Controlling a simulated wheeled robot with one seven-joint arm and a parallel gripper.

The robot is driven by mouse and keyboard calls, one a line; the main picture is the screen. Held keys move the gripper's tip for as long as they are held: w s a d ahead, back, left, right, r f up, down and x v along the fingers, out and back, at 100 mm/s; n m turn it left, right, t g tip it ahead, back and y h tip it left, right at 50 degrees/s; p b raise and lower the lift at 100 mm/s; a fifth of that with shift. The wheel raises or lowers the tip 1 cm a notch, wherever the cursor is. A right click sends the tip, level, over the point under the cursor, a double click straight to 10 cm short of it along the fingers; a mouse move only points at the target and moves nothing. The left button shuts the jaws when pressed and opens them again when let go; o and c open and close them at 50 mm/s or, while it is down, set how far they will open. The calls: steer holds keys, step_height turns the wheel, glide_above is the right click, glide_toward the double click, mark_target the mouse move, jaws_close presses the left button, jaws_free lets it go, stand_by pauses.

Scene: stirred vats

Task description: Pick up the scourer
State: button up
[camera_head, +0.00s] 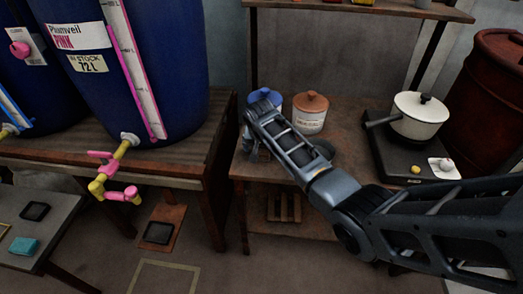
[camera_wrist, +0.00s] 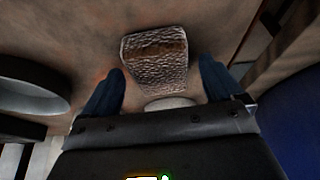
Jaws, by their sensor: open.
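A rough, crinkled grey block with a brown band, which looks like the scourer (camera_wrist: 155,62), lies on the brown tabletop in the wrist view. My gripper (camera_wrist: 160,78) is open, with one dark blue finger on each side of the block's near part. The fingers look apart from it, and nothing is held. In the head view my arm reaches over the middle table (camera_head: 345,120), and its own links hide the block and most of the gripper there.
A blue-lidded jar (camera_head: 265,97) and a white jar with a brown lid (camera_head: 310,114) stand close to my arm. A white pot (camera_head: 418,116) sits on a black hob (camera_head: 385,160) at right. In the wrist view, a dark round dish (camera_wrist: 30,88) is at left.

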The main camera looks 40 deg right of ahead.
mark_target(261, 148)
steer(key=shift+f, duration=0.1)
steer(key=c, duration=1.1)
steer(key=shift+o, duration=0.2)
step_height(261, 148, up, 10)
